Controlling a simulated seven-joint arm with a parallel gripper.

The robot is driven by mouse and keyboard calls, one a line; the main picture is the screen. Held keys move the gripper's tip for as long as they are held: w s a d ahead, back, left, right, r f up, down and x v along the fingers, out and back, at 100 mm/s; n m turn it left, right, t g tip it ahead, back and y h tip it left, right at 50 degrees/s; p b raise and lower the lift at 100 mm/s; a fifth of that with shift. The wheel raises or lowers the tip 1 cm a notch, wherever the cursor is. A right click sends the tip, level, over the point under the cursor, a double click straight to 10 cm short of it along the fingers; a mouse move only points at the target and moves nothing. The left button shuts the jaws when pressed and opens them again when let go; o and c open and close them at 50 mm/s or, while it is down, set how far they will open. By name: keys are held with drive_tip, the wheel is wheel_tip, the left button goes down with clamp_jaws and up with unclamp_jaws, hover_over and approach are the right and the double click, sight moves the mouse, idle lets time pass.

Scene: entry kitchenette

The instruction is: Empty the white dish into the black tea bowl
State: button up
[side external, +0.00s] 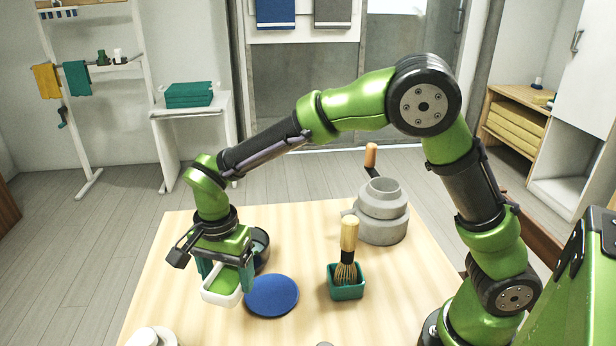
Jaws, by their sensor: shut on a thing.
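My gripper (227,279) is shut on the white dish (220,299), with a teal finger at each side of it. The dish is a small rectangular one with light green contents inside, and it looks roughly level. It is near the left part of the wooden table, and I cannot tell its exact height above the top. The black tea bowl (262,249) stands just behind and to the right of my gripper. My gripper hides its left part, and its inside is mostly out of sight.
A round blue mat (272,296) lies right of the dish. A white object (151,338) is cut off at the front left. The table (300,225) is clear at the back middle.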

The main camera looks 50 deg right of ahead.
drive_tip(key=w+f+m, duration=0.1)
drive_tip(key=w, duration=0.3)
drive_tip(key=w+a+f+m, duration=0.1)
drive_tip(key=w+m, duration=0.1)
drive_tip(key=w, duration=0.3)
drive_tip(key=w+f+m, duration=0.1)
drive_tip(key=w, duration=0.3)
drive_tip(key=shift+w+a+f, duration=0.25)
drive_tip(key=shift+w+f, duration=0.1)
drive_tip(key=shift+f, duration=0.05)
drive_tip(key=d+r+y, duration=0.3)
drive_tip(key=d+y, duration=0.2)
drive_tip(key=shift+d, duration=0.1)
idle(0.4)
drive_tip(key=shift+d+r+y, duration=0.5)
drive_tip(key=shift+d+y, duration=0.35)
drive_tip(key=shift+y, duration=0.05)
drive_tip(key=shift+d+r+y, duration=0.25)
drive_tip(key=shift+d+y, duration=0.4)
drive_tip(key=shift+y, duration=0.15)
